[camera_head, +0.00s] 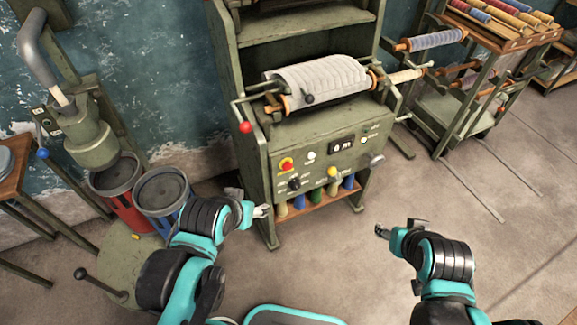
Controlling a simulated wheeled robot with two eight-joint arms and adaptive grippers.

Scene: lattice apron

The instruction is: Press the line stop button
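A red button on a yellow surround (286,164) sits at the upper left of the olive machine's front panel (325,165). It is in plain view, and nothing covers it. My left gripper (250,202) is below and left of the button, near the machine's lower left leg. Its fingers look spread and empty, apart from the button. My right gripper (400,227) is to the right of the machine and lower than the panel, over the floor. Its fingers also look spread and empty.
Bins (162,190) stand left. The floor to the right (480,235) is clear.

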